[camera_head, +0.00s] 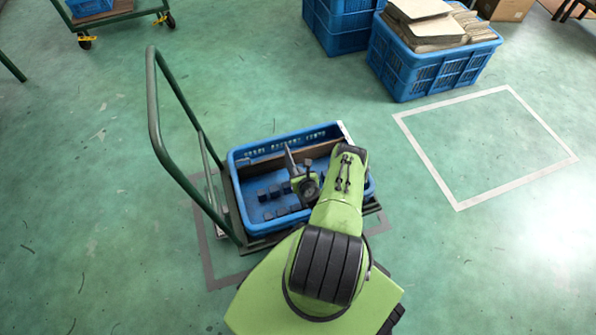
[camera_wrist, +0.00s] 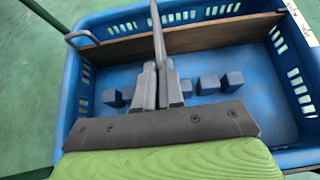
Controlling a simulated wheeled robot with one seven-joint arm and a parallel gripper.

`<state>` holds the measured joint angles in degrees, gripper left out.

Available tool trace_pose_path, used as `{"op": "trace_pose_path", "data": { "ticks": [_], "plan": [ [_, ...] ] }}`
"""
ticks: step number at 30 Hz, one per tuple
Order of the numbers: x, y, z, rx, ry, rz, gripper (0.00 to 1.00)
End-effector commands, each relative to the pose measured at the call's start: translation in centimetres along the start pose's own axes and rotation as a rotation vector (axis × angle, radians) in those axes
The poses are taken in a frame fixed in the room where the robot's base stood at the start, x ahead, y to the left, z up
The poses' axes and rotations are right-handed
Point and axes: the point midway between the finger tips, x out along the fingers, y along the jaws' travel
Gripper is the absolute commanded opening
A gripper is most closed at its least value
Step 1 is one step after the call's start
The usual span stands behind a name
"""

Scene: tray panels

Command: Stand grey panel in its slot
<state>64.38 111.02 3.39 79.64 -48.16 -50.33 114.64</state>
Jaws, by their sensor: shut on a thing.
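My gripper (camera_wrist: 158,75) is shut on the grey panel (camera_wrist: 157,30), which shows edge-on as a thin strip reaching up from between the fingers. In the head view the panel (camera_head: 290,161) is a thin grey edge beside my gripper (camera_head: 304,183), over the blue tray (camera_head: 240,205). Several dark blue blocks (camera_head: 268,192) stand on the tray floor; they also show in the wrist view (camera_wrist: 208,84) below and around the fingers. The panel's lower edge is hidden by the fingers, so I cannot tell whether it sits between blocks.
A brown panel (camera_wrist: 210,36) stands along the tray's far side. The tray rests on a green-handled cart (camera_head: 153,110). A blue crate with cardboard (camera_head: 400,75) stands at the back right.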

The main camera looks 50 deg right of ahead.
Motion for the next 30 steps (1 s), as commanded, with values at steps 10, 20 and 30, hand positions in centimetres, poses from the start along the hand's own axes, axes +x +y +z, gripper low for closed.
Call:
{"op": "trace_pose_path", "data": {
  "ticks": [10, 20, 30],
  "plan": [
    [0.7, 0.0, -1.2, 0.002, 0.000, -0.001, 0.00],
    [1.4, 0.0, -2.3, 0.001, 0.000, 0.000, 0.00],
    [1.6, 0.0, -2.6, 0.001, 0.001, -0.001, 0.00]
  ]
}}
